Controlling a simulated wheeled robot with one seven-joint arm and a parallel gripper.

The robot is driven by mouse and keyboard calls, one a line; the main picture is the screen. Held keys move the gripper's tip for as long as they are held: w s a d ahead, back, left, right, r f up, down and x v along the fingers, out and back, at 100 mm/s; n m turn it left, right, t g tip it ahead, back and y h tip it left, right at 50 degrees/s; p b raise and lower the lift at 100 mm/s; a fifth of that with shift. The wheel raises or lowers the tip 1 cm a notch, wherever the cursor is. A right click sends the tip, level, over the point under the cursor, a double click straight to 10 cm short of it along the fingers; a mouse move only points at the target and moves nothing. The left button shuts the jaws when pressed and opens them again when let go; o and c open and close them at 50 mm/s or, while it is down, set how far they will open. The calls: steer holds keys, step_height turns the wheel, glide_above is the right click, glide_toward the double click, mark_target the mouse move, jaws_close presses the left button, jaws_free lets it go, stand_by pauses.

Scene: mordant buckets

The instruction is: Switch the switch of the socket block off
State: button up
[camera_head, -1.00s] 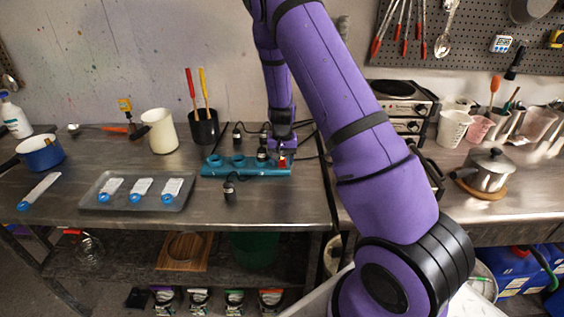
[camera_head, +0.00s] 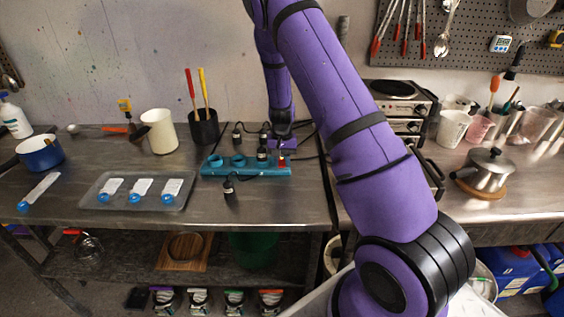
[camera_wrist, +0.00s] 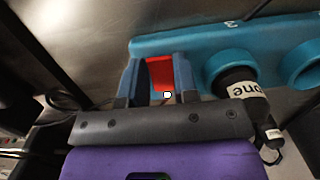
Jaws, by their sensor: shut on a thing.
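The teal socket block (camera_head: 215,170) lies on the steel table; it also shows in the wrist view (camera_wrist: 200,42). Its red switch (camera_head: 282,162) is at the right end in the head view. In the wrist view the red switch (camera_wrist: 160,72) sits between the two blue fingers of my gripper (camera_wrist: 156,82). My gripper (camera_head: 282,148) is low over that end of the block, shut on the switch. A small white mark or light (camera_wrist: 167,95) shows near the fingertips. I cannot tell the switch's position.
A labelled black plug (camera_wrist: 240,86) is in the socket beside the switch. A loose black plug (camera_head: 229,187) lies in front of the block, another (camera_head: 236,135) behind it. A tray (camera_head: 92,205) is at the left, a black cup (camera_head: 204,128) behind. Cables run around the block.

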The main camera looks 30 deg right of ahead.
mark_target(282, 160)
steer(key=shift+w+r+g+y, duration=0.1)
steer(key=shift+w+g+y, duration=0.1)
steer(key=shift+g+y, duration=0.4)
steer(key=o, duration=0.9)
steer(key=shift+d, duration=0.1)
steer(key=shift+r, duration=0.1)
steer(key=v, duration=1)
steer(key=shift+w+r, duration=0.2)
steer(key=shift+r, duration=0.05)
